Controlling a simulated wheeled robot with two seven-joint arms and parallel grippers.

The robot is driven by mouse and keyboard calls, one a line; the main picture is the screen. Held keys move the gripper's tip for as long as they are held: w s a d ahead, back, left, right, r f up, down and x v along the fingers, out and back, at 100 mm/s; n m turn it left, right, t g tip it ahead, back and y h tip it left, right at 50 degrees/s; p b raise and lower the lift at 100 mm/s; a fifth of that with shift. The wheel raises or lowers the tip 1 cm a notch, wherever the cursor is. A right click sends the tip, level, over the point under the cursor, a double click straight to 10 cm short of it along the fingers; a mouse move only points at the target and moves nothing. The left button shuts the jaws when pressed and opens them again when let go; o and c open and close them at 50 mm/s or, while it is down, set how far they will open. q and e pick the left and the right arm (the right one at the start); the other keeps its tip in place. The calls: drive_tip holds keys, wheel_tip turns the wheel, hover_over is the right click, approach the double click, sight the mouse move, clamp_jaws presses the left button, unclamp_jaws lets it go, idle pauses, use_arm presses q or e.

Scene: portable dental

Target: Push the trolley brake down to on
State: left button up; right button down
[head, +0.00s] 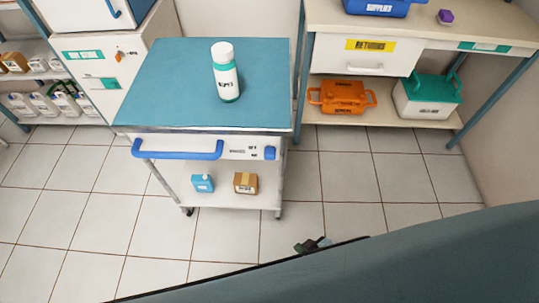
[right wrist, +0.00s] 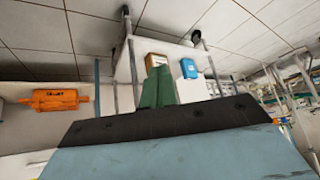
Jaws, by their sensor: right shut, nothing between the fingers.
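The trolley (head: 175,90) has a blue-green top, with a long blue handle (head: 178,150) on its front. The brake, a small blue lever (head: 270,153), sits at the right end of the front panel beside tiny labels; its setting is too small to tell. My right gripper (head: 312,244) is low in front of the trolley, below and right of the brake and apart from it. Its green fingers (right wrist: 158,88) are shut and empty in the right wrist view, pointing toward the trolley's lower shelf. A teal shape at the bottom of the head view hides its rear. My left gripper is not in view.
A white bottle (head: 225,72) stands on the trolley top. A bench (head: 470,18) with an orange case (head: 342,97) below is at right. Tiled floor in front is clear.

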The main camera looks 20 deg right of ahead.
drive_tip(key=w+a+r+t+y, duration=0.2)
drive_tip(key=w+a+r+t, duration=0.5)
drive_tip(key=r, duration=0.5)
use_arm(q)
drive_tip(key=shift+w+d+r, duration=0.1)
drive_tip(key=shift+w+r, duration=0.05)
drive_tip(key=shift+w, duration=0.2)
use_arm(e)
drive_tip(key=w+r+m+t+h, duration=0.1)
drive_tip(key=w+r+m+h, duration=0.3)
drive_tip(key=r, duration=1.2)
drive_tip(key=m+h, duration=0.3)
drive_tip(key=h, duration=0.2)
drive_tip(key=shift+r+m+h, duration=0.3)
drive_tip(key=shift+r+m, duration=0.1)
drive_tip(key=shift+w+a, duration=0.1)
